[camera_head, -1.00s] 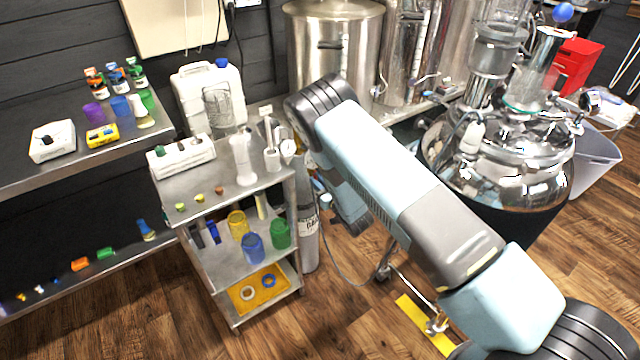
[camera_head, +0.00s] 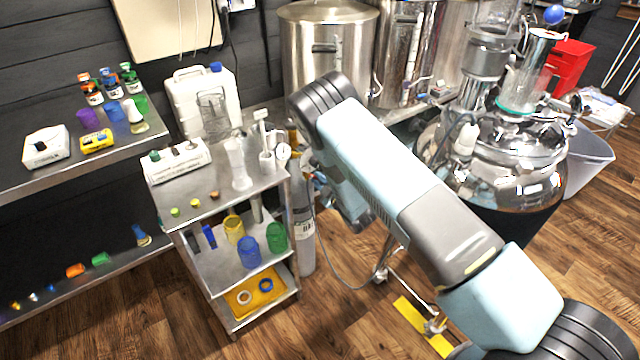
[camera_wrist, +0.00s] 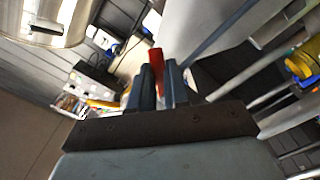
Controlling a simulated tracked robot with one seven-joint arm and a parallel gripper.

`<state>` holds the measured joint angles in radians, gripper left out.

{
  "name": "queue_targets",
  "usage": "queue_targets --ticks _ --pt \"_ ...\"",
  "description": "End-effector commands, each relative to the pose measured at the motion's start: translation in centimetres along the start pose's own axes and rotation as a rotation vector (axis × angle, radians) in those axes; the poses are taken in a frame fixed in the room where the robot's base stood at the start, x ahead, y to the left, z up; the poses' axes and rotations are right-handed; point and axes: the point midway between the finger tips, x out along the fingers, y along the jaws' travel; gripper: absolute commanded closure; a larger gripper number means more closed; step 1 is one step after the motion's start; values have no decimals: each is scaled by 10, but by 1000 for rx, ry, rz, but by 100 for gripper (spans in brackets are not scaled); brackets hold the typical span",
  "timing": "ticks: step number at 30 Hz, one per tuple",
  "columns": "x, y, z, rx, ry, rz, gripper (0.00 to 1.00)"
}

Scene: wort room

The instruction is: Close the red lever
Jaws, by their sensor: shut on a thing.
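The red lever (camera_wrist: 156,62) shows in the wrist view as a short red bar between the tips of my gripper (camera_wrist: 161,84). The two dark fingers are close together with the red part between them. What the lever is mounted on cannot be made out in this view. In the head view my arm hides the lever, and the fingertips are not visible there.
A steel trolley (camera_head: 212,202) with cups and small parts stands left of my arm. A grey gas cylinder (camera_head: 303,235) is beside it. Steel kettles (camera_head: 327,55) line the back, and a large shiny vessel (camera_head: 515,180) stands to the right.

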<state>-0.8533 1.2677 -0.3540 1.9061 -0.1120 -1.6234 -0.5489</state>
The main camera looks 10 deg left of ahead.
Motion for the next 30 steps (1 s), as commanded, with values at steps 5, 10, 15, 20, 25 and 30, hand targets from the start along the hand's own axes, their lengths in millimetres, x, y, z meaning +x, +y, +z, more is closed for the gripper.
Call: queue_targets --ticks 5,10,15,20,25,30 --pt "2 4 -4 -167 8 -1 100" --pt "2 8 -6 -324 9 -2 100" --pt "2 10 -8 -461 10 -3 100" --pt "2 13 -9 -565 10 -2 100" --pt "2 14 -11 -641 10 -3 100" --pt "2 15 -11 -685 10 -4 100"
